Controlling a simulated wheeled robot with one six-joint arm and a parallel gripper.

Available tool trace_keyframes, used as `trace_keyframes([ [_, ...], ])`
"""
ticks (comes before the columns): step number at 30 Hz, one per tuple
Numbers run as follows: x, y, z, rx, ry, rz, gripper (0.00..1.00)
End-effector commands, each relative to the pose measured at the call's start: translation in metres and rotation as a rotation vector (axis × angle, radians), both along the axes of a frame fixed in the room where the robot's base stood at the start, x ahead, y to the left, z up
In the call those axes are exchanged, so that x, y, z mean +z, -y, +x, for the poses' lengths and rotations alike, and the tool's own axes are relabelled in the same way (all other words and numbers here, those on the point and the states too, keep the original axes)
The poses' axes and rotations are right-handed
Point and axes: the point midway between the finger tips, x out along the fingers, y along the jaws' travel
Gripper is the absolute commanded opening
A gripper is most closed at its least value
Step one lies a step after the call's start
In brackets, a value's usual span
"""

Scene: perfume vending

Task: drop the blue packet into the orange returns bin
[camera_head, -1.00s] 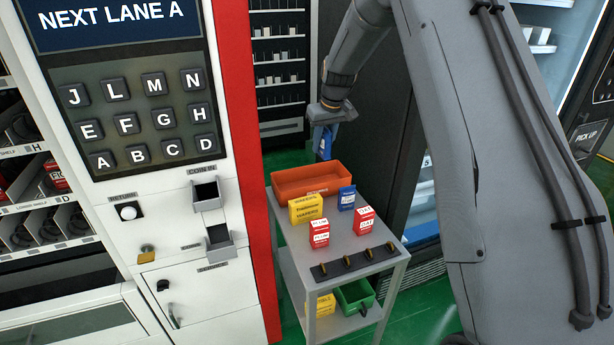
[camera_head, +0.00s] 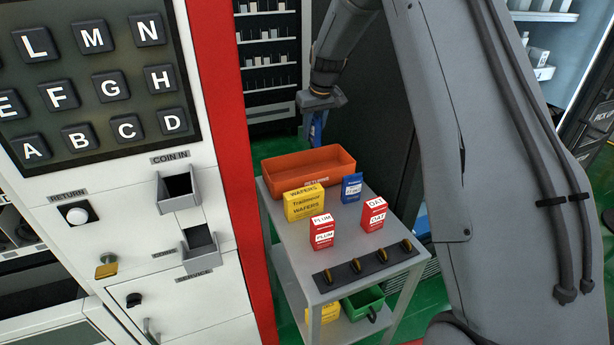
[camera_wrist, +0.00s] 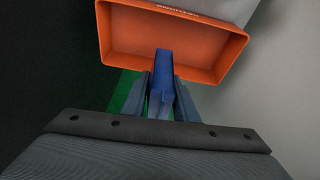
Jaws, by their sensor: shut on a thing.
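The orange returns bin (camera_head: 290,180) stands at the back left of the grey cart's top, and it also shows in the wrist view (camera_wrist: 180,72). My gripper (camera_head: 318,108) is shut on a blue packet (camera_head: 317,130), which hangs below it above and behind the bin. In the wrist view my gripper (camera_wrist: 162,95) pinches the blue packet (camera_wrist: 163,78), whose far end overlaps the bin's near edge in the picture. The bin looks empty inside. Another blue packet (camera_head: 351,188) stands upright on the cart, right of the bin.
The cart top (camera_head: 292,243) also holds a yellow wafers box (camera_head: 304,203), red plum (camera_head: 322,232) and oat (camera_head: 373,215) boxes, and a black strip with hooks (camera_head: 367,264). A green bin (camera_head: 362,303) sits on the lower shelf. A vending machine (camera_head: 150,215) stands at left.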

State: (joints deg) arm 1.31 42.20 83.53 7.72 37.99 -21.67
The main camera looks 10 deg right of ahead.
Motion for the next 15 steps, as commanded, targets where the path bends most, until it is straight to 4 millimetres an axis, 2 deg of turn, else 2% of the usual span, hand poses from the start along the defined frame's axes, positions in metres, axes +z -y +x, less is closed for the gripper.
trace_keyframes([
  [8,-0.017,0.000,0.000,0.000,-0.001,0.001,0.03],
  [15,-0.044,0.001,0.000,-0.001,-0.001,0.000,0.03],
])
